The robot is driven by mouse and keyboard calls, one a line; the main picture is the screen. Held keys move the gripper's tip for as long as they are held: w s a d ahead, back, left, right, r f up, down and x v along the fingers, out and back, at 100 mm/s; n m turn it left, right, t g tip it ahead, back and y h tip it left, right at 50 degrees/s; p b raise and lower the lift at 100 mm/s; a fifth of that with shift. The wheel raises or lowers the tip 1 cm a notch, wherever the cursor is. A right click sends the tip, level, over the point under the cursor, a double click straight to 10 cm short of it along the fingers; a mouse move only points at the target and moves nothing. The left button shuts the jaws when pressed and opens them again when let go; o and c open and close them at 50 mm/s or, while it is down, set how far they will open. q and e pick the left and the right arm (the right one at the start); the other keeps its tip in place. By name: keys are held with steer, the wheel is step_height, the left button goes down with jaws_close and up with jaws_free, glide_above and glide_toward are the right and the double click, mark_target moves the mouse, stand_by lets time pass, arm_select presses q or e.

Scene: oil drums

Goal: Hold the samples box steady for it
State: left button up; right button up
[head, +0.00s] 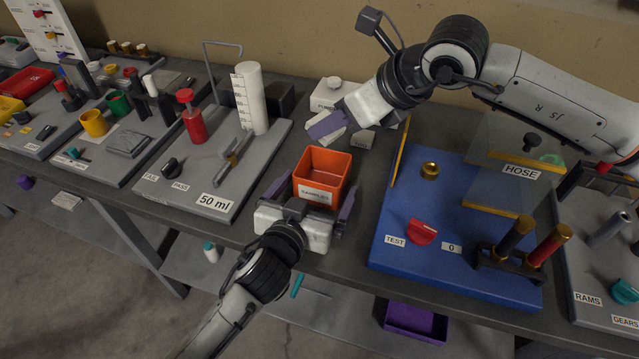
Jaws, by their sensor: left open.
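The orange samples box (334,160) stands upright and open-topped on the grey bench in the head view, a white label on its front wall; it looks empty. My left gripper (312,195) is open at its near side. One finger is left of the box's near end and the other is right of it; I cannot tell whether either touches it. My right gripper (325,127) is behind the box, beside a white box marked PUMP (328,95). One dark finger pad shows; its other finger is not clearly seen, so its opening is unclear.
Left of the samples box is a grey board (213,201) marked 50 ml, with a white cylinder (252,97) and a red plunger piece (191,118). Right is a blue board (455,210) with a red knob (421,232). A narrow bench strip between them is clear.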

arm_select(q)
steer(key=shift+x, duration=1)
steer(key=c, duration=1.1)
steer(key=shift+c, duration=0.2)
arm_select(e)
steer(key=shift+f, duration=6.05)
steer(key=o, duration=1.1)
steer(key=shift+s+f, duration=0.1)
steer(key=shift+s, duration=0.05)
